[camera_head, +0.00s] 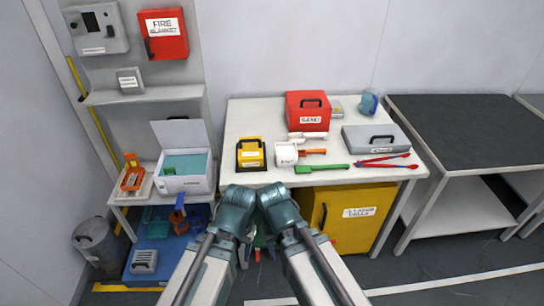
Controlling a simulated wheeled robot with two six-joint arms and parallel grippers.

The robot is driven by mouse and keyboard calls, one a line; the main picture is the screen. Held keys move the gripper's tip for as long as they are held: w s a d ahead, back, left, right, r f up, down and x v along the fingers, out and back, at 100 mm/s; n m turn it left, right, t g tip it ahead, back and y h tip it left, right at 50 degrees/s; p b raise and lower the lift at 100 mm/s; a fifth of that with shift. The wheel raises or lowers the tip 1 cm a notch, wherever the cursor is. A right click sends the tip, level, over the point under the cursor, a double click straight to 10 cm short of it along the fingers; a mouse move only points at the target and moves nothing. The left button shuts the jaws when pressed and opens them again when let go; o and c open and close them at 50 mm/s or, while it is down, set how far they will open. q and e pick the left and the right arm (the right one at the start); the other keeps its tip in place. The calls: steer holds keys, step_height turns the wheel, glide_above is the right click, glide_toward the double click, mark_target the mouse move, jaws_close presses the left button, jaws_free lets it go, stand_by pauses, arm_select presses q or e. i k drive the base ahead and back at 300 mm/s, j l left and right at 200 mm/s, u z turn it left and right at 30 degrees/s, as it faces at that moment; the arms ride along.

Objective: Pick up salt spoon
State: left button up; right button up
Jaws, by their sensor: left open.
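No label marks a salt spoon, so I cannot tell for sure which tool it is. A long green tool (322,168) with a broader left end lies near the white table's (240,122) front edge. Behind it an orange handle (312,152) lies beside a white tub (286,154); I cannot tell whether they touch. Both my arms are folded low in front of the table. My left gripper (258,243) is open, mostly hidden between the arms and apart from these tools. My right gripper cannot be made out.
The table also holds a red case (308,110), a yellow box (250,153), a grey case (376,138) and red tongs (382,160). A yellow cabinet (350,222) stands underneath. A white box (184,165) is at left. The dark bench (455,130) at right is bare.

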mark_target(301, 153)
steer(key=i+l+u, duration=0.25)
steer(key=i+l, duration=0.25)
steer(key=l, duration=0.25)
steer(key=i+l+u, duration=0.15)
steer(key=l, duration=0.25)
steer(key=i+l+u, duration=0.15)
steer(key=i+l, duration=0.2)
steer(key=k+l, duration=0.05)
steer(key=l, duration=0.05)
